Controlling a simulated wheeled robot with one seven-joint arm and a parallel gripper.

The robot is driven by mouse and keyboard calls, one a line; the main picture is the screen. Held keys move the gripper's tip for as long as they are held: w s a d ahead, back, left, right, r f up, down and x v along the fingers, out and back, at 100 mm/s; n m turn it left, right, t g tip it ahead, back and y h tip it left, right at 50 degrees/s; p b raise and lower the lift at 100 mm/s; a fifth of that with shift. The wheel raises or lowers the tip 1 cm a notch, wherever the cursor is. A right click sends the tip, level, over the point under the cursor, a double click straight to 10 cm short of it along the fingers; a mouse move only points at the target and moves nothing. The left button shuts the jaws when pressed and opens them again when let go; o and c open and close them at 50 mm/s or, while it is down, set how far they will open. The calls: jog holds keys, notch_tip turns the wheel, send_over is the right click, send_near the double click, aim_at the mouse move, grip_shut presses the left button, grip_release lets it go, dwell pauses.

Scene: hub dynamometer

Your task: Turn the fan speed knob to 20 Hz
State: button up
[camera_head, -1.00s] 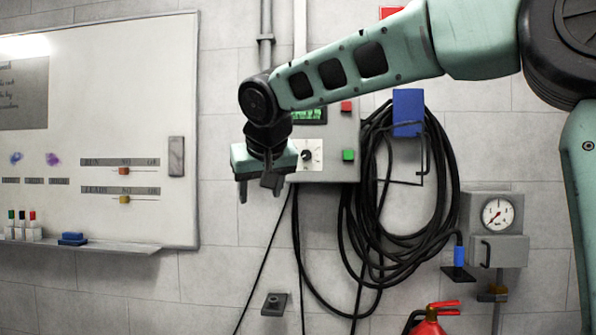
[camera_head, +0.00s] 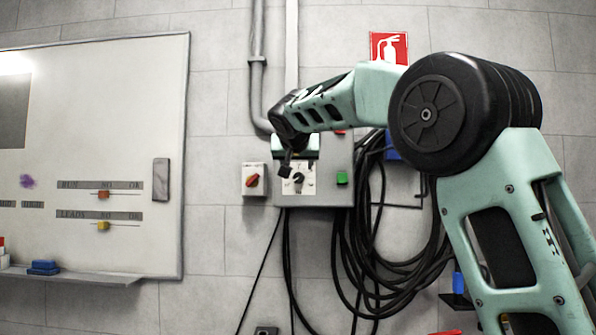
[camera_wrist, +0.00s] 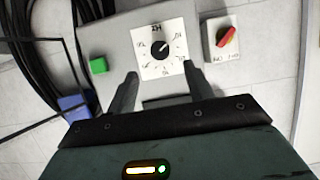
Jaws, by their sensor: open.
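The fan speed knob (camera_wrist: 158,48) is a round black knob on a white square dial plate (camera_wrist: 144,67) on a grey control box (camera_wrist: 118,28). The dial's lettering appears upside down in the wrist view. A light pointer mark on the knob aims to the upper right there; the numbers are too small to read surely. In the head view the knob (camera_head: 298,178) is on the lower part of the box, beside my gripper (camera_head: 291,168). In the wrist view my gripper (camera_wrist: 162,72) is open and empty, its two fingers pointing toward the dial, not around the knob.
A green button (camera_head: 342,178) is right of the dial in the head view. A red-yellow rotary switch (camera_head: 253,181) is on its left. Black cable coils (camera_head: 375,250) hang to the right. A whiteboard (camera_head: 110,120) is at left. The box's display is hidden behind my arm.

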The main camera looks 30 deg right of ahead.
aim_at(298, 177)
jog(key=p+x, duration=0.2)
jog(key=x, duration=0.6)
jog(key=c, duration=1)
